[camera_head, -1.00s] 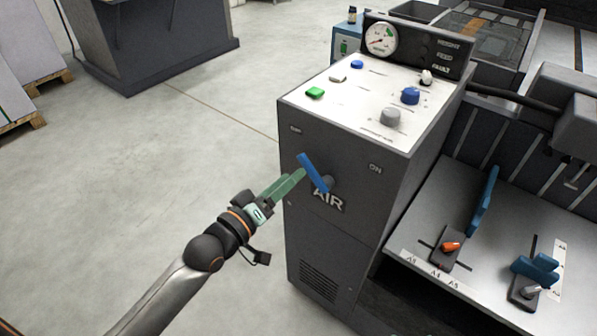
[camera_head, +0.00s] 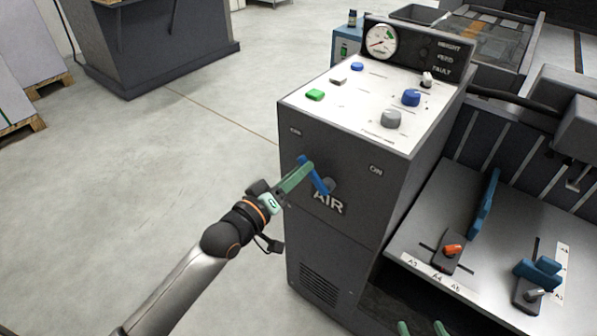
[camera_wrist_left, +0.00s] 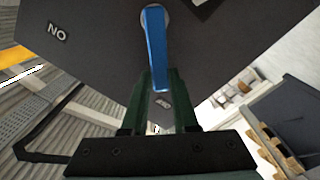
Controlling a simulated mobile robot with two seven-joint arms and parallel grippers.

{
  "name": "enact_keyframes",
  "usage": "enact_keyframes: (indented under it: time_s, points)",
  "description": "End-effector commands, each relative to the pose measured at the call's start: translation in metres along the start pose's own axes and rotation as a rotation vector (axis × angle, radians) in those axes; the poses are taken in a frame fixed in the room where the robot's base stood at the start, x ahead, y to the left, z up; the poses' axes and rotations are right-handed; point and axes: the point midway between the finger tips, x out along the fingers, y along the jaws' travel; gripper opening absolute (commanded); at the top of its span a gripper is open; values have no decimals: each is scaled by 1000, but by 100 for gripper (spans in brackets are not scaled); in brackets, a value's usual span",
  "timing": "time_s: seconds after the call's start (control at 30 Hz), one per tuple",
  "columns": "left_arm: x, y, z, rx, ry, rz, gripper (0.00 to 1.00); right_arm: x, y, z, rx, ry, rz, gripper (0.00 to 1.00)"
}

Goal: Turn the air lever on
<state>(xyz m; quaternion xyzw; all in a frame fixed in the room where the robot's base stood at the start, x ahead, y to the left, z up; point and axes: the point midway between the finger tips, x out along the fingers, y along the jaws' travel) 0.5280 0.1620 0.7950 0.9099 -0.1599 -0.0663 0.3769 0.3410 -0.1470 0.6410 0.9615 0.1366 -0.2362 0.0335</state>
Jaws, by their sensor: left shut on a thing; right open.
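The air lever (camera_head: 318,178) is a blue bar on the front face of the dark grey control cabinet (camera_head: 335,225), above the white AIR lettering. It tilts up and to the left, its upper end towards the left mark and away from the ON mark (camera_head: 376,170). My left gripper (camera_head: 303,170) is shut on its upper end with green fingers. The left wrist view shows the blue lever (camera_wrist_left: 156,48) with its free end between the fingers (camera_wrist_left: 160,98). My right gripper (camera_head: 423,328) shows only as two green fingertips, apart and empty, at the bottom edge.
The cabinet top carries a green button (camera_head: 315,95), blue and grey knobs, and a pressure gauge (camera_head: 381,42). To the right is a metal table (camera_head: 480,250) with blue guides and an orange knob (camera_head: 453,250).

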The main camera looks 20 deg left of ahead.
Motion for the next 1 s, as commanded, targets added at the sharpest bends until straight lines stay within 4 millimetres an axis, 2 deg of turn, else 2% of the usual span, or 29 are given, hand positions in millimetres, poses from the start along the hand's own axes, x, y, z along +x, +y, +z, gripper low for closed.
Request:
enact_keyframes:
  time_s: [0.03,0.2,1.0]
  points:
    - [0,0,0,0,0,0,16,0,0,0,0,-1,0,76]
    - [0,0,0,0,0,0,0,0,0,1,1,-2,0,76]
    - [0,0,0,0,0,-1,0,0,-1,2,1,-5,-1,76]
